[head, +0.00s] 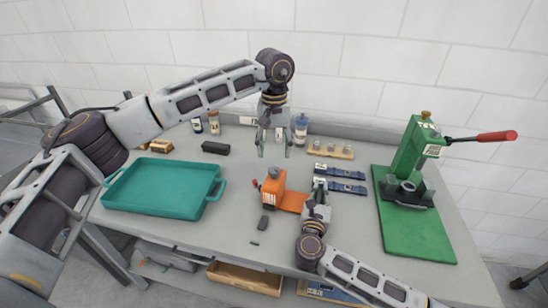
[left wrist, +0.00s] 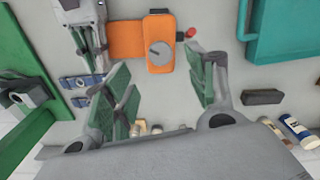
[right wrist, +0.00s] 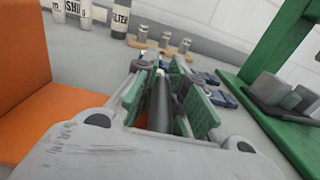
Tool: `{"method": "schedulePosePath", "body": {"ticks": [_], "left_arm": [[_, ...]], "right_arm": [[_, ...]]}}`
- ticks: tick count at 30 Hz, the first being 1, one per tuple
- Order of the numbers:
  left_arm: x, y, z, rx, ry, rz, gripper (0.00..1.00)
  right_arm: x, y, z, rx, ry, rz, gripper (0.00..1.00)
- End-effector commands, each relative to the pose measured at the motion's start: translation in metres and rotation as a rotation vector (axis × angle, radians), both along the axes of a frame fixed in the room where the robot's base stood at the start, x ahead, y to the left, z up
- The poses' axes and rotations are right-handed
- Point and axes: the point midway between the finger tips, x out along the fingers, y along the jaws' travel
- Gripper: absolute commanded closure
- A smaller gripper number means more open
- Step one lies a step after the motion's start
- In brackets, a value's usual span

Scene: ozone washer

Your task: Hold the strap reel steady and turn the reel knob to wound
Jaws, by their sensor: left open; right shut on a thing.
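The strap reel has an upright orange block (head: 273,187) and a flat orange base (head: 293,201) near the table's middle. The grey round reel knob (left wrist: 160,53), with a light pointer line, sits on the block in the left wrist view. A red ball (left wrist: 190,33) sticks out beside it. My left gripper (head: 274,146) is open and empty behind the block, pointing down. My right gripper (head: 319,190) is at the base's right end. In the right wrist view its pads close on a dark rounded bar (right wrist: 161,103) with orange below; its lower end is hidden.
A teal tray (head: 165,187) lies left of the reel. Two blue straps (head: 340,171) lie behind my right gripper. A green press (head: 413,160) stands at the right. Bottles (head: 301,128) and a black block (head: 215,148) are at the back. Small dark pieces (head: 263,222) lie in front.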

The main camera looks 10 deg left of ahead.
Motion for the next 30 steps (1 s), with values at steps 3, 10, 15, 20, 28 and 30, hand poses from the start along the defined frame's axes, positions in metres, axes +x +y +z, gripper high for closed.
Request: {"method": "schedulePosePath", "body": {"ticks": [3,10,15,20,28,30], "left_arm": [[0.000,0.000,0.017,0.000,0.000,0.000,0.43],[0.000,0.001,0.037,0.000,0.000,0.001,0.43],[0.000,0.000,0.040,0.000,0.001,0.000,0.43],[0.000,0.000,0.040,0.000,0.001,0.000,0.43],[0.000,0.000,0.040,0.000,0.001,0.001,0.43],[0.000,0.000,0.040,0.000,0.001,0.001,0.43]], "right_arm": [[0.000,0.000,0.000,0.000,0.001,0.000,1.00],[0.000,0.000,0.000,0.000,0.001,0.000,1.00],[0.000,0.000,0.000,0.000,0.001,0.000,1.00],[0.000,0.000,0.000,0.000,0.001,0.000,1.00],[0.000,0.000,0.000,0.000,0.000,0.000,0.74],[0.000,0.000,0.000,0.000,0.000,0.000,0.65]]}}
